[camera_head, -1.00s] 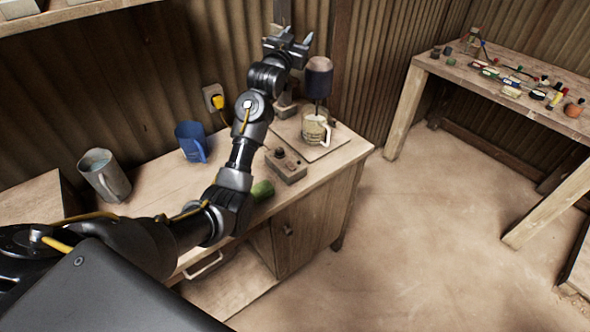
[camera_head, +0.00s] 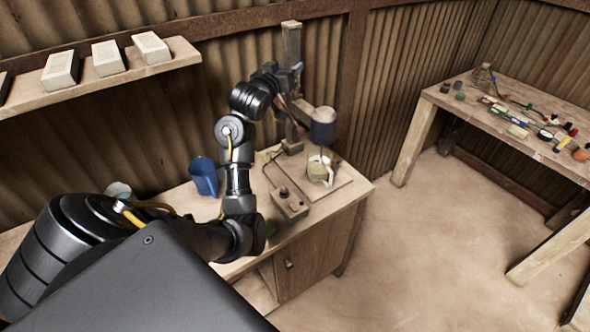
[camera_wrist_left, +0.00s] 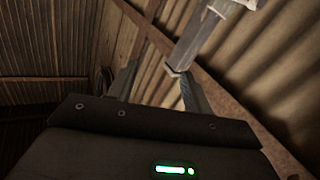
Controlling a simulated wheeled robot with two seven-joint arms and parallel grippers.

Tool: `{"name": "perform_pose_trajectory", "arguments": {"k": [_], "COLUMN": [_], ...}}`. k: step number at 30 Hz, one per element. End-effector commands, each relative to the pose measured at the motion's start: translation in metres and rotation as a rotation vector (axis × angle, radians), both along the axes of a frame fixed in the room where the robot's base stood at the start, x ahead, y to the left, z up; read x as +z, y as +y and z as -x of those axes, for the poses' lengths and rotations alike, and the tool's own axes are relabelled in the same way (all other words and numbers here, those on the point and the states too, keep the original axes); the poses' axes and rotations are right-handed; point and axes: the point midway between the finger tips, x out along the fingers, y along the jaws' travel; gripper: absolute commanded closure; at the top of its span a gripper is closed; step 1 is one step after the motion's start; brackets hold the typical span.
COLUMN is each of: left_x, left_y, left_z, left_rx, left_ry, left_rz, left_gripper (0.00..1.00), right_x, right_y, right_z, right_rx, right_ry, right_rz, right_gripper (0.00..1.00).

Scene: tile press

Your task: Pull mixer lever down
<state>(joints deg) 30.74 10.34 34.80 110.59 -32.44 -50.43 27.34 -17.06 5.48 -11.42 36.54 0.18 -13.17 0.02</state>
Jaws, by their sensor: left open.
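The mixer stands on the cabinet top, with a post (camera_head: 291,45), a dark motor head (camera_head: 323,128) and a pale mug (camera_head: 319,168) under the head. My left gripper (camera_head: 295,70) is open beside the post, above and left of the motor head in the picture. In the left wrist view its two fingers (camera_wrist_left: 156,84) are apart, with nothing seen held between them. A pale metal bar (camera_wrist_left: 205,40), probably the post, shows beyond the right finger. I cannot make out the lever clearly; my gripper and forearm cover part of the mixer. My right gripper is not in view.
A control box (camera_head: 290,205) with knobs sits in front of the mixer. A shelf (camera_head: 150,68) with pale blocks is at upper left. A bench (camera_head: 520,125) with small items is at right; open floor lies between.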

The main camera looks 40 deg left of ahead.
Motion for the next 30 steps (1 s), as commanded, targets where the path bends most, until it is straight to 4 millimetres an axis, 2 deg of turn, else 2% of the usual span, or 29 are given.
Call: {"name": "perform_pose_trajectory", "arguments": {"k": [3, 9, 19, 30], "left_x": [-0.002, 0.001, -0.065, -0.132], "left_y": [-0.006, -0.017, -0.047, -0.08], "left_z": [0.024, 0.066, 0.075, 0.098], "left_rx": [0.003, 0.002, -0.006, -0.031], "left_ry": [-0.001, 0.002, 0.172, 0.353], "left_rz": [-0.006, -0.01, -0.062, -0.115], "left_gripper": [0.5, 0.5, 0.5, 0.5], "right_x": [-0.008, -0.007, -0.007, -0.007], "right_y": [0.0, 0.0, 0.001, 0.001], "right_z": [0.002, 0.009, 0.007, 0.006], "right_rx": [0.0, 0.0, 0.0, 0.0], "right_ry": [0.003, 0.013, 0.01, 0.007], "right_rz": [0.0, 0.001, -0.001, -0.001], "right_gripper": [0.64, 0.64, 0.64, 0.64]}}
